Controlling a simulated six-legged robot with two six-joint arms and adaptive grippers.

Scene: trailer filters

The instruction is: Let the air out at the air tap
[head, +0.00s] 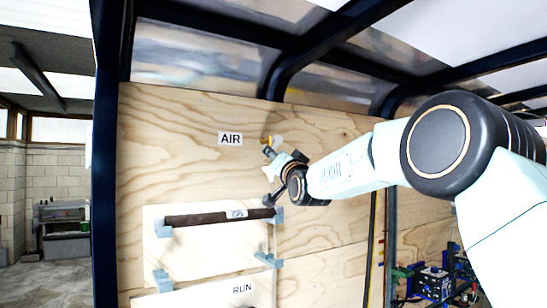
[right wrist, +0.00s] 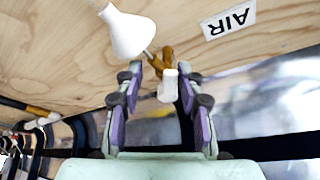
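The air tap (head: 266,140) sits on the plywood wall right of the AIR label (head: 230,139). In the right wrist view the tap's brass body (right wrist: 167,60) shows, with a white cylindrical end (right wrist: 168,86) and a white cone-shaped piece (right wrist: 127,32) on a thin stem. My right gripper (right wrist: 161,77) is open. Its two fingers stand on either side of the white cylindrical end, with a visible gap on the right; I cannot tell whether the left finger touches. In the head view my right gripper (head: 273,174) is just below the tap and partly hides it. My left gripper is not in view.
Below is a white panel (head: 190,240) with a dark cylindrical filter (head: 220,217) between blue-grey brackets. A dark post (head: 106,170) stands at the left. Blue and black equipment (head: 432,283) lies at lower right.

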